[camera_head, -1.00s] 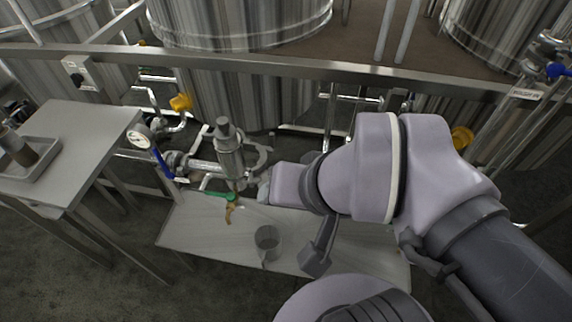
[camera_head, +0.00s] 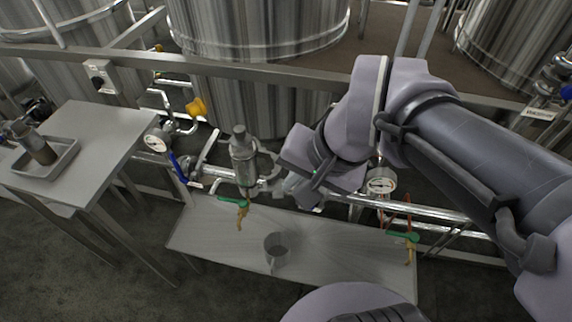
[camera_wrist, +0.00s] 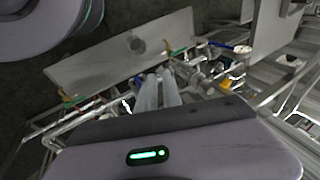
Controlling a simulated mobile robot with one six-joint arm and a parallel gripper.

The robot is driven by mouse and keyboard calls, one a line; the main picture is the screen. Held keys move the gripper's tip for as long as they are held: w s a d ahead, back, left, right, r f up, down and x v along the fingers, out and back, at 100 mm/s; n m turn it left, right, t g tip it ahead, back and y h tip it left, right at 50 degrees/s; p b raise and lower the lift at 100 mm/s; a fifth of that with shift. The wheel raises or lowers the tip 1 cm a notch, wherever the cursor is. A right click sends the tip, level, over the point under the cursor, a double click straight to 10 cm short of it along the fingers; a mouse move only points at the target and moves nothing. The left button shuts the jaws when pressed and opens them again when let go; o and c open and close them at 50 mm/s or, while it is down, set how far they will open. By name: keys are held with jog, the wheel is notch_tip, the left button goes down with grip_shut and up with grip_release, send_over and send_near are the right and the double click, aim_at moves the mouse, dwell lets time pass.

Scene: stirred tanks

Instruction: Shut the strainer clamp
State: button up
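The strainer (camera_head: 243,160) is an upright steel cylinder on the pipework behind the low bench, in the head view. The clamp (camera_head: 270,172) is a steel ring piece at its right side; it looks swung open, but my gripper partly covers it. My gripper (camera_head: 291,183) is just right of the clamp in the head view, apart from it as far as I can tell. In the wrist view its two pale fingers (camera_wrist: 160,80) run parallel with a narrow gap and nothing between them. The wrist view shows the pipework just beyond the fingertips, too small to pick out the clamp.
A low bench (camera_head: 335,250) holds a clear beaker (camera_head: 276,250). Green-handled valves (camera_head: 233,201) hang over its back edge. A pressure gauge (camera_head: 381,183) stands at right, another (camera_head: 156,142) at left. A side table (camera_head: 85,125) carries a tray. A steel rail (camera_head: 290,78) crosses behind.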

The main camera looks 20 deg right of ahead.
aim_at(277, 167)
jog(key=w+d+m+g+p, duration=0.1)
jog(key=w, duration=0.2)
jog(key=w+d+f+m+y+p, duration=0.1)
jog(key=w+d+m, duration=0.1)
jog(key=w+d+m+g+y+p, duration=0.1)
jog(key=w+d+m, duration=0.1)
jog(key=w, duration=0.1)
jog(key=shift+w+d+f+g, duration=0.2)
jog(key=shift+w+d+g, duration=0.05)
jog(key=shift+w+g, duration=0.05)
grip_shut()
jog(key=w+d+f+m+y+p, duration=0.45)
jog(key=d+f+m, duration=0.35)
jog(key=d+f, duration=0.25)
jog(key=w+a+r+b+x, duration=0.1)
jog(key=b+x, duration=0.5)
jog(key=x, duration=0.8)
jog(key=shift+a+r, duration=0.15)
jog(key=shift+r, duration=0.15)
